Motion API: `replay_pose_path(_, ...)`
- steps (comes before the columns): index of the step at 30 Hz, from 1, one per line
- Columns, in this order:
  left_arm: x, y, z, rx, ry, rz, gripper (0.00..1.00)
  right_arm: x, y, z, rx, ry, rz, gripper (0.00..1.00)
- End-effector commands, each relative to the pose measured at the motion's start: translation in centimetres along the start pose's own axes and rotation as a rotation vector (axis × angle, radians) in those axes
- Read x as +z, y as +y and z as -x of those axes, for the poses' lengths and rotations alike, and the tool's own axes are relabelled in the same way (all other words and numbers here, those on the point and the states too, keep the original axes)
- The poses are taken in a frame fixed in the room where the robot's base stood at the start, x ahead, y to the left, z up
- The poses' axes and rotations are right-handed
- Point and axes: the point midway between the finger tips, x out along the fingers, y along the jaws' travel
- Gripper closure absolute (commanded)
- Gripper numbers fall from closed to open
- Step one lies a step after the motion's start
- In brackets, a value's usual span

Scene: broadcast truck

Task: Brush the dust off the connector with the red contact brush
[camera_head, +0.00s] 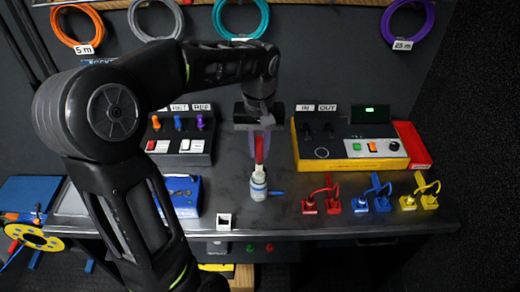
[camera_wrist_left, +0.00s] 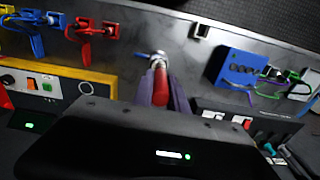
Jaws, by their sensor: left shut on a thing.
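The red contact brush (camera_head: 259,148) is upright between the fingers of my left gripper (camera_head: 261,143), which is shut on it above the bench. The brush and its red handle also show in the left wrist view (camera_wrist_left: 161,85). Its lower end is in line with the top of a small white bottle (camera_head: 258,186); I cannot tell whether it is inside or in front. A small white block with a dark face (camera_head: 224,221) sits near the bench's front edge. I cannot tell which part is the dusty connector, and no dust shows clearly. My right gripper is not in view.
Red (camera_head: 321,204), blue (camera_head: 372,201) and yellow (camera_head: 421,198) cabled plugs stand at the right. A yellow-framed panel (camera_head: 350,164) is behind them. A blue box (camera_head: 183,197) stands left of the bottle. Coiled cables hang at the back. Some bench around the bottle is bare.

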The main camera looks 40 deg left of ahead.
Motion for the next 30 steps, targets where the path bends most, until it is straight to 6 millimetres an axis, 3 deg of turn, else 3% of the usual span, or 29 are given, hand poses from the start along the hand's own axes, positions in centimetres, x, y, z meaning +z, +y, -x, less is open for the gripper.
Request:
replay_pose_path(9,-0.4,-0.2,2.7,0.0,0.0,-0.001,1.0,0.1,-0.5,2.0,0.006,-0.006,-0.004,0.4)
replay_pose_path(30,-1.0,-0.3,2.9,0.0,-0.002,-0.003,1.0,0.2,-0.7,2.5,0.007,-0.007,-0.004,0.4)
